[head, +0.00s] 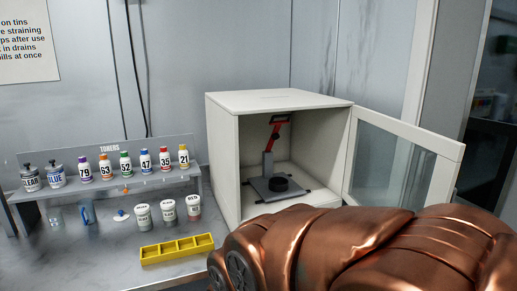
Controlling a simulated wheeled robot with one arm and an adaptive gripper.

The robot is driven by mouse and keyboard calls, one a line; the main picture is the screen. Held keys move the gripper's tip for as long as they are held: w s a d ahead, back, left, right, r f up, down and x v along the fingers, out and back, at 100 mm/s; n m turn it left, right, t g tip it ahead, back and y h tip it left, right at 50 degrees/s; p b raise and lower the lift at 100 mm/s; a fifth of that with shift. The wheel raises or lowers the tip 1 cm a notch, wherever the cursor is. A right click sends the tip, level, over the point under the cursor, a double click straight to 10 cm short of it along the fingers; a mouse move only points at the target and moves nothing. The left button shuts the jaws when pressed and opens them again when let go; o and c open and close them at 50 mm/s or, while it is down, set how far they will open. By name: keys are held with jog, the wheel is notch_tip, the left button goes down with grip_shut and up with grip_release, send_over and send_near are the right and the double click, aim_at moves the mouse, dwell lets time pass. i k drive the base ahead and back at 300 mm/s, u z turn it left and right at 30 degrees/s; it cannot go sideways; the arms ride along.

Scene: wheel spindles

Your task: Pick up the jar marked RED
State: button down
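Three small white lidded jars stand upright on the bench in front of the shelf: a left jar (143,217), a middle jar (169,210) and a right jar (194,208). The right jar has a reddish marking on its label, but the lettering is too small to read surely, so I cannot confirm it says RED. My copper-coloured arm fills the lower right of the head view. My gripper does not show, so I cannot see whether it is open or shut. The arm appears apart from the jars.
A yellow compartment tray (178,250) lies in front of the jars. A shelf (120,186) behind holds several numbered bottles and a dark-topped jar marked BLUE (56,176). A white cabinet (222,150) stands right, its glass door (395,165) open, with a red-armed device (272,160) inside.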

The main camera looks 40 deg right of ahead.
aim_at(193, 205)
jog(key=u, duration=1.35)
jog(key=i, duration=1.95)
jog(key=z, duration=2.25)
